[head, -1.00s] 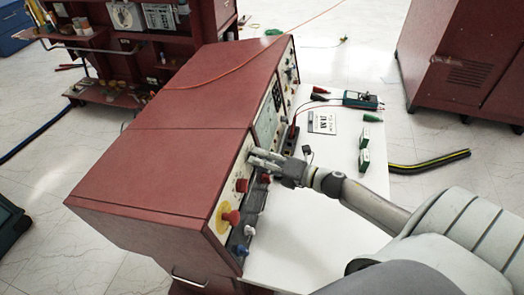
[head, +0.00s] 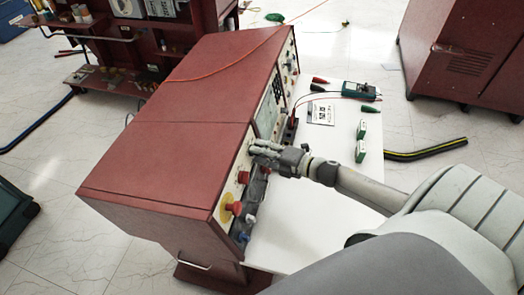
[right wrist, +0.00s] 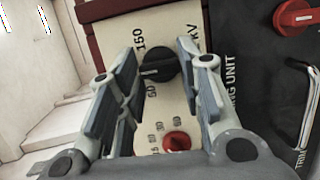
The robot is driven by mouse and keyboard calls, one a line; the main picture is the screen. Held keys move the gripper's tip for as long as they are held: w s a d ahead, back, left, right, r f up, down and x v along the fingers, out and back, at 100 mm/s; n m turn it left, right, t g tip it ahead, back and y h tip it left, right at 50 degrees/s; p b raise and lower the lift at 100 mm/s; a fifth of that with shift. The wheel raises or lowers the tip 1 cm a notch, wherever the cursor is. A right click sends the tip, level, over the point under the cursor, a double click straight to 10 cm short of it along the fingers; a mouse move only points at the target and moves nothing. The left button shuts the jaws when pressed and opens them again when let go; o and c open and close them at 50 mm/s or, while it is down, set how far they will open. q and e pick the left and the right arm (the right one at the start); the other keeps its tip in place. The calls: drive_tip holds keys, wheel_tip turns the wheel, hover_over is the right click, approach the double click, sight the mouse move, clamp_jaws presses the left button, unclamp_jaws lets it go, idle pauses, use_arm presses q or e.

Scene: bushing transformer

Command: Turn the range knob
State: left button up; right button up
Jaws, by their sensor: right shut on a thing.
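The range knob (right wrist: 158,66) is black and round with a grip bar, on a pale panel with printed numbers around it, seen in the right wrist view. My right gripper (head: 254,147) is at the console's front panel in the head view, its fingers pointing at the panel. In the right wrist view its two fingers stand on either side of the knob and are shut on it. In the head view the gripper hides the knob. My left gripper is in neither view.
The red console (head: 170,140) has red knobs (head: 235,207) below the gripper, and a small red knob (right wrist: 176,141) shows in the right wrist view. The white tabletop (head: 315,215) holds a meter (head: 360,90) and green blocks (head: 361,150). Its front part is clear.

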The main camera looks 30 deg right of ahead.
drive_tip(key=o, duration=1)
drive_tip(key=v, duration=1.2)
drive_tip(key=shift+d, duration=0.15)
drive_tip(key=shift+f, duration=0.15)
